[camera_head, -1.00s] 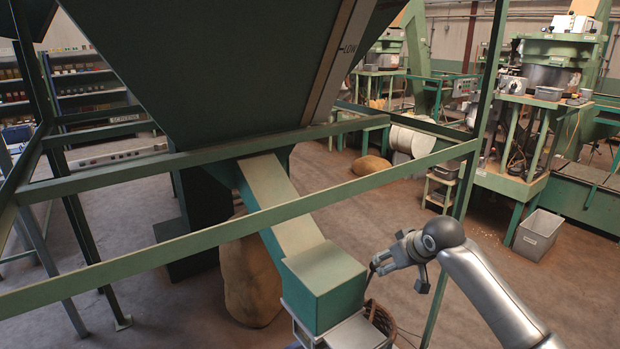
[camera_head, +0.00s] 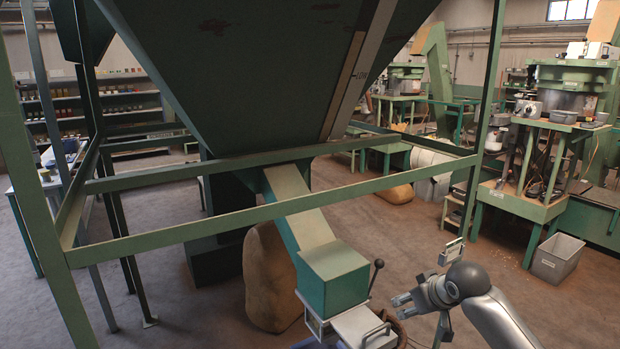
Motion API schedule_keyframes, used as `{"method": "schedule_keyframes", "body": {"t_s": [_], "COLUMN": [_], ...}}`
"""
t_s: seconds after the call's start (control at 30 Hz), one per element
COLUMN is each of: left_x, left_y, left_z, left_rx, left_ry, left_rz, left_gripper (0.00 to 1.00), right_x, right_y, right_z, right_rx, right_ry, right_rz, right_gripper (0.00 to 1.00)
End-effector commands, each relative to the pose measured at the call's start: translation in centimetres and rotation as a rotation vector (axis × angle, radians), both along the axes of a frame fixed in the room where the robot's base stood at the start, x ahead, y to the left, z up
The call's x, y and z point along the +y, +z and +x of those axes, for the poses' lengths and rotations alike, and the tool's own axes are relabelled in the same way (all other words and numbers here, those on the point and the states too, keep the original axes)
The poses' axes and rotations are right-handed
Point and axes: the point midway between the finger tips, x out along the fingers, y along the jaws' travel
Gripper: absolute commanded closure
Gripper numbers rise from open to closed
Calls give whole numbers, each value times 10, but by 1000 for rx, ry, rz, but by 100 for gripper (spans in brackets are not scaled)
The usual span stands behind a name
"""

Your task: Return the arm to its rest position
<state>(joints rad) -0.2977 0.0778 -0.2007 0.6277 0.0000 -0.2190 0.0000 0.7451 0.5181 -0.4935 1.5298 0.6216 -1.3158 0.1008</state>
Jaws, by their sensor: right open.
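My right arm (camera_head: 492,312) comes in from the lower right. Its grey gripper (camera_head: 395,305) points left, its fingers apart with nothing seen between them. It is just right of the green hopper's chute outlet (camera_head: 335,279), below a lever with a dark ball knob (camera_head: 378,264). A gap shows between the gripper and the knob. My left gripper is not in view.
The green hopper (camera_head: 235,75) hangs in a frame with a rail (camera_head: 270,212) crossing in front. A full sack (camera_head: 269,278) stands behind the chute. A grey bin (camera_head: 557,258) and green machines (camera_head: 535,170) stand right. Floor is open at left.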

Motion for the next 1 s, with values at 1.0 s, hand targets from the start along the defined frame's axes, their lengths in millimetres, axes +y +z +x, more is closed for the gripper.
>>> {"method": "schedule_keyframes", "body": {"t_s": [1.0], "left_x": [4], "left_y": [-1], "left_z": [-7], "left_rx": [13], "left_ry": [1], "left_rz": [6], "left_gripper": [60], "right_x": [68], "right_y": [-162], "right_z": [-310], "right_rx": [264], "right_ry": [-13], "right_rz": [6], "right_gripper": [49]}}
